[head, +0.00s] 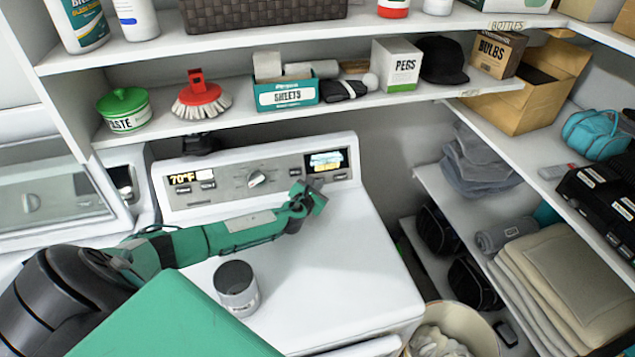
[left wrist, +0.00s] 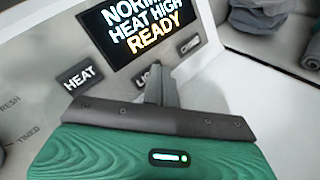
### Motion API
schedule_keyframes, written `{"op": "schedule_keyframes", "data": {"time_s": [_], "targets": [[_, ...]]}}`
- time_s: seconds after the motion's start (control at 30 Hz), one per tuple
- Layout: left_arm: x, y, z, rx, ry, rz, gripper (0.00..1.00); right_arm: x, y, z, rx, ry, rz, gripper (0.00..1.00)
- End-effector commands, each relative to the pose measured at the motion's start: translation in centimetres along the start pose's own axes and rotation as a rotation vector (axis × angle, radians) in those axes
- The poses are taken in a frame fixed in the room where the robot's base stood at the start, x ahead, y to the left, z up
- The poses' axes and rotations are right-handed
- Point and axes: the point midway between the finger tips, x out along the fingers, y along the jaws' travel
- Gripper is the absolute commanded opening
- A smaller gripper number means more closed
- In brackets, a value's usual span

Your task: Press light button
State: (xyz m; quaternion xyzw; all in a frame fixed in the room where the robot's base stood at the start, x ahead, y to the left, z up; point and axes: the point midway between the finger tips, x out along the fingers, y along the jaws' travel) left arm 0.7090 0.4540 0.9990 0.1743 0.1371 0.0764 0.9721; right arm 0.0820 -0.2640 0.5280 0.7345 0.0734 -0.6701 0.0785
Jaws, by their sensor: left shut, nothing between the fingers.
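A white laundry machine (head: 325,265) has a grey control panel (head: 230,183) with a round knob (head: 257,179), small dark buttons and a lit display (head: 327,161). In the left wrist view the display (left wrist: 140,22) reads "HEAT HIGH READY". Below it are a "HEAT" button (left wrist: 76,76), a button partly hidden by my fingers (left wrist: 147,74), and another button (left wrist: 189,45) too small to read. I cannot tell which is the light button. My left gripper (head: 314,184) is shut and empty, its tips at the partly hidden button; contact is unclear. My right gripper is not in view.
A dark-lidded jar (head: 237,287) stands on the machine top below my left arm. A shelf (head: 290,110) with a sheets box (head: 286,94) and a red brush (head: 200,97) runs above the panel. Shelves with folded cloths (head: 560,275) stand at the right.

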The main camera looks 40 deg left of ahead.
Motion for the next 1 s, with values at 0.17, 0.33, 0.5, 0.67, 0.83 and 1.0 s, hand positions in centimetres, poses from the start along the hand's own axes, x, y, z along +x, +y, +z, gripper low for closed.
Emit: {"op": "schedule_keyframes", "data": {"time_s": [0.17, 0.33, 0.5, 0.67, 0.83, 1.0], "targets": [[0.02, 0.00, -0.01, 0.000, 0.000, 0.000, 0.00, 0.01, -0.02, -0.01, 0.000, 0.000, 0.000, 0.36], [0.15, 0.06, -0.09, 0.000, 0.000, 0.000, 0.00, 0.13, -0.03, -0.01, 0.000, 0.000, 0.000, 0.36], [0.32, 0.15, -0.18, 0.000, 0.000, 0.000, 0.00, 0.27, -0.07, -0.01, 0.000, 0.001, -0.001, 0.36], [0.48, 0.24, -0.26, 0.000, 0.000, 0.000, 0.00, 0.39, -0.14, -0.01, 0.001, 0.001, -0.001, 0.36], [0.64, 0.35, -0.34, 0.000, 0.000, 0.001, 0.00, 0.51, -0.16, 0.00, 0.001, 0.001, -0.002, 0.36], [0.64, 0.38, -0.33, 0.000, 0.000, 0.001, 0.00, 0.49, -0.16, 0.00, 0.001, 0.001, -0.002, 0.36]]}}
